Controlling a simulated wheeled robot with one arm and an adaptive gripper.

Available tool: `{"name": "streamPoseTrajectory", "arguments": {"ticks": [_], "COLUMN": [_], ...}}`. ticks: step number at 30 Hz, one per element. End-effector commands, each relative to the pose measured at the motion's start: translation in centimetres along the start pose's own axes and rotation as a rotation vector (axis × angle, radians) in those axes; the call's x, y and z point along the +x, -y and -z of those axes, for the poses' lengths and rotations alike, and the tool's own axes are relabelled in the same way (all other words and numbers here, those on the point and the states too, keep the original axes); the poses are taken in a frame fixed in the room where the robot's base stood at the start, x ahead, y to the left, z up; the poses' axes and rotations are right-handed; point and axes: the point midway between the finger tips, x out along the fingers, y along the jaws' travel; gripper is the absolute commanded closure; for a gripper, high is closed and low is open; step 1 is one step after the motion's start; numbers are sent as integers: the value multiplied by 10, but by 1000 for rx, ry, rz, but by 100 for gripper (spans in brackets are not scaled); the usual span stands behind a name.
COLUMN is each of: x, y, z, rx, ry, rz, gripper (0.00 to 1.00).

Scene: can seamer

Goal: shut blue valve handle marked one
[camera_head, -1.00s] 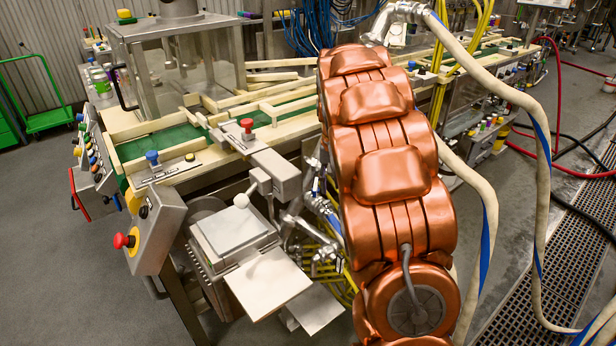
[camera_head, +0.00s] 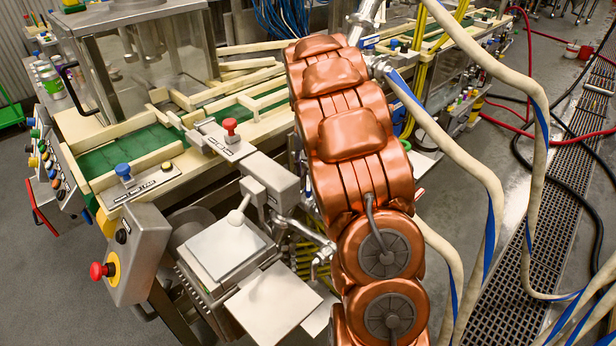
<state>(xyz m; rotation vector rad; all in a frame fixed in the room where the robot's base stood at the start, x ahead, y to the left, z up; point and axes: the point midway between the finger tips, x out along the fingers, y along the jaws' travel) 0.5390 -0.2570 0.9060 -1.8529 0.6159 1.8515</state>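No blue valve handle with a readable "one" shows. A blue knob (camera_head: 123,171) stands on a small metal plate on the machine's near left side; its marking is too small to read. A red knob (camera_head: 230,126) stands on a similar plate to its right. My copper-coloured arm (camera_head: 355,140) rises through the middle of the view and hides part of the machine and its piping behind it. Metal pipe fittings (camera_head: 322,258) show just left of the arm. My gripper is not visible, so its hold cannot be seen.
The can seamer's green conveyor (camera_head: 130,150) runs back to the right. A control box with a red stop button (camera_head: 101,271) juts out at front left, beside flat metal plates (camera_head: 272,300). Thick beige hoses (camera_head: 480,180) hang at right over a floor grating (camera_head: 510,290).

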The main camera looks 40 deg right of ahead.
Motion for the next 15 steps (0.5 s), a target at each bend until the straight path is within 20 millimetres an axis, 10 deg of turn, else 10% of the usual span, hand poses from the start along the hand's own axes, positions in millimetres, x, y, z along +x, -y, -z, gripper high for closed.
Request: {"name": "streamPoseTrajectory", "arguments": {"ticks": [15], "x": [42], "y": [-2], "z": [0], "rx": [3], "ry": [-1], "rz": [-1], "gripper": [62]}}
